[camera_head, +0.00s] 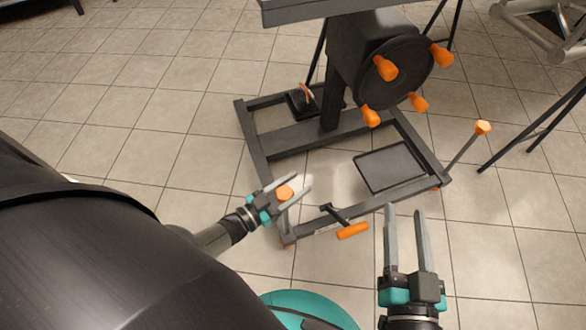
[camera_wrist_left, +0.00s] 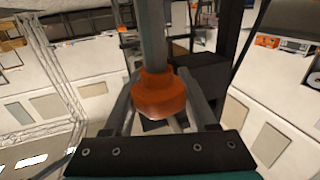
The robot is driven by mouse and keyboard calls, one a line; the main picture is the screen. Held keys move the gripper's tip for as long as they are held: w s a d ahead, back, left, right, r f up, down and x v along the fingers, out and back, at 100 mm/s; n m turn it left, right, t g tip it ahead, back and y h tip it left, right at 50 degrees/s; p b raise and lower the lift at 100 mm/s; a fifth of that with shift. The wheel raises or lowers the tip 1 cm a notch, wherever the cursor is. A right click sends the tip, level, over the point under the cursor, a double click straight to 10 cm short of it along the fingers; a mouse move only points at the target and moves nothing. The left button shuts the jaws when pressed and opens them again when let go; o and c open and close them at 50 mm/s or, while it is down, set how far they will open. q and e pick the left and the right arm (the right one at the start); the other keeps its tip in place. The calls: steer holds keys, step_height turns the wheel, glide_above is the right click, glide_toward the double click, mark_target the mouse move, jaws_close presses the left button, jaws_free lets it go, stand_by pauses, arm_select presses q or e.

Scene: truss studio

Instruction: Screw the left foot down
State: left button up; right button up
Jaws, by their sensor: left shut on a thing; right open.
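The left foot's orange knob (camera_head: 285,193) stands above the front left corner of the dark base frame (camera_head: 254,145). My left gripper (camera_head: 304,182) is shut on this knob, with a finger on either side of it. In the left wrist view the knob (camera_wrist_left: 158,96) sits between the fingers, and a grey rod (camera_wrist_left: 152,35) runs from it to the top of the picture. My right gripper (camera_head: 405,210) is open and empty, in front of the frame on the right. The foot's lower end is hard to make out.
Another orange knob (camera_head: 483,127) tops a slanting rod at the frame's right corner. An orange-handled pedal or lever (camera_head: 352,231) sticks out at the front. A dark wheel (camera_head: 398,72) with orange grips hangs above the frame. Tripod legs stand at right; tiled floor is clear at left.

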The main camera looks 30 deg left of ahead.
arm_select(q)
steer(key=shift+d+r+m+h, duration=0.2)
steer(key=shift+m+h, duration=0.2)
steer(key=shift+h, duration=0.2)
stand_by(0.3)
steer(key=o, duration=1.4)
steer(key=shift+g, duration=0.3)
steer(key=shift+c, duration=0.2)
steer(key=shift+a+f, duration=0.1)
steer(key=shift+s, duration=0.1)
steer(key=v, duration=1.5)
arm_select(e)
steer(key=shift+w+f+g, duration=0.15)
steer(key=shift+g, duration=0.15)
